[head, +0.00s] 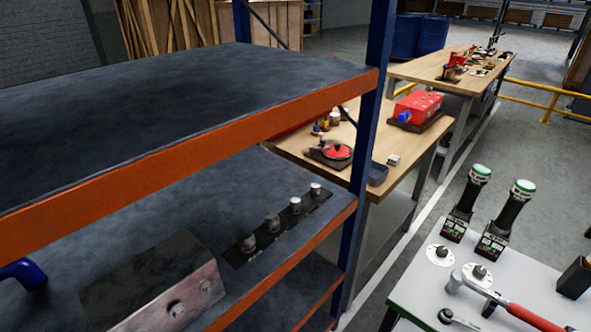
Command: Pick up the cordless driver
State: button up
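Two upright black tools with round green and white tops stand at the back of the white table at the right, a left one (464,205) and a right one (509,219). Each has a slim dark grip and a wide black base with small labels. They look like cordless drivers standing on their bases, but I cannot be sure of this. They stand apart from each other, and nothing covers them. My gripper is not in view.
On the white table (424,290) lie a red-handled hammer (518,310), two round flanged parts and a black holder (575,278). A blue and orange shelf rack (190,148) fills the left, holding a metal block (158,283). Wooden workbenches (384,150) stand behind.

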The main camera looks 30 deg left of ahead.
aim_at(522, 191)
jog(key=k+u, duration=0.2)
jog(key=u, duration=0.15)
jog(key=k+u, duration=0.15)
jog(key=u, duration=0.2)
jog(key=k+u, duration=0.2)
jog(key=u, duration=0.8)
jog(key=z, duration=1.45)
jog(key=i+z, duration=0.1)
jog(key=i+u, duration=0.4)
jog(key=i+l+u, duration=0.35)
jog(key=i, duration=0.15)
jog(key=j, duration=0.1)
